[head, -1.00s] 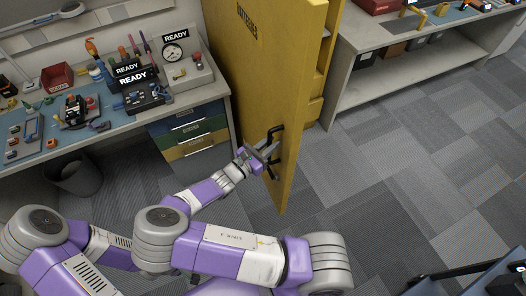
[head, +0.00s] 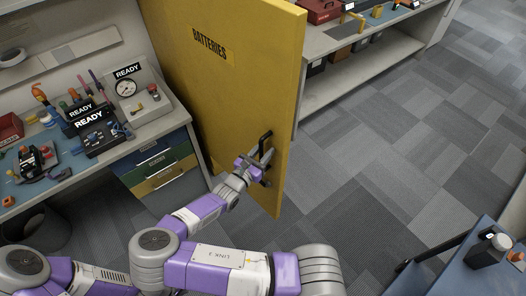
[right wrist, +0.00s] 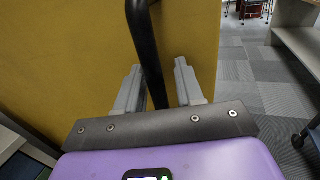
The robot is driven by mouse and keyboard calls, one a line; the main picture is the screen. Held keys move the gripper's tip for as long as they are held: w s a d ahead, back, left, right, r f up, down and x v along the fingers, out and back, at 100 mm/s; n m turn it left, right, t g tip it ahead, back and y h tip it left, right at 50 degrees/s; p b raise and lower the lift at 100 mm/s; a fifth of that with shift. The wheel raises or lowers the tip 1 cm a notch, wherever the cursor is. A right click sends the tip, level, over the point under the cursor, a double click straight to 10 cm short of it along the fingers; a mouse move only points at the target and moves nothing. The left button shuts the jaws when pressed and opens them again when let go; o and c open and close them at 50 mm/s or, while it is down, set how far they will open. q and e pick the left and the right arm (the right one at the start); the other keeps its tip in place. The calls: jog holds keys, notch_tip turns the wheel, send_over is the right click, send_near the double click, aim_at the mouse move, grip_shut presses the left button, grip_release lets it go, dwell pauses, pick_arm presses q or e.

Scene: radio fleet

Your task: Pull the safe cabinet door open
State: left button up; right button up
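The yellow safe cabinet door (head: 215,90) is lettered "BATTERIES" and fills the upper middle of the head view. It stands out into the room, its free edge on the right; the cabinet body behind it is hidden. Its black bar handle (head: 266,143) is near that edge. My right gripper (head: 258,165) is at the handle. In the right wrist view the handle (right wrist: 145,45) runs between the two fingers (right wrist: 158,78), nearer the left one, and a yellow gap shows beside the right finger. My left gripper is not in view.
A workbench (head: 190,128) with gauges, "READY" signs and drawers stands left of the door. Shelving (head: 370,75) is behind to the right. Carpeted floor (head: 400,160) between is clear.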

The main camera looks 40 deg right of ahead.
jog(key=shift+v, duration=3.7)
